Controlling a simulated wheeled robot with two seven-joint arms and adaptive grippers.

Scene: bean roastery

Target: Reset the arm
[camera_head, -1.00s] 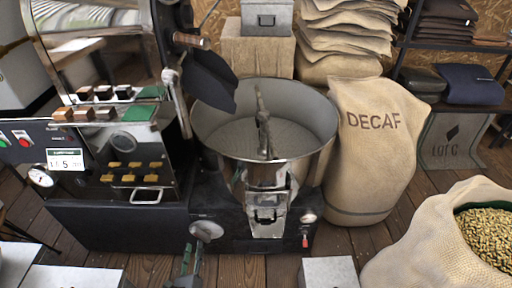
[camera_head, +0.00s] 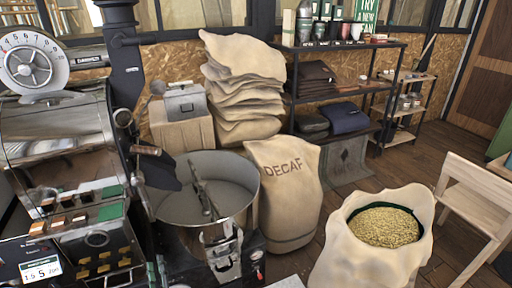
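Neither of my grippers can be made out in the head view now, so I cannot see whether they are open or shut, or whether they hold anything. My arms do not show clearly either. The coffee roaster (camera_head: 62,150) stands at the left, with its round cooling bin (camera_head: 215,208) in the lower middle. The bin looks empty, with a stirring arm inside.
A closed DECAF sack (camera_head: 287,195) stands right of the bin. An open sack (camera_head: 355,262) of pale beans is at the lower right. Behind are stacked sacks (camera_head: 243,90) and a black shelf (camera_head: 345,92). A wooden chair (camera_head: 478,200) is at the right.

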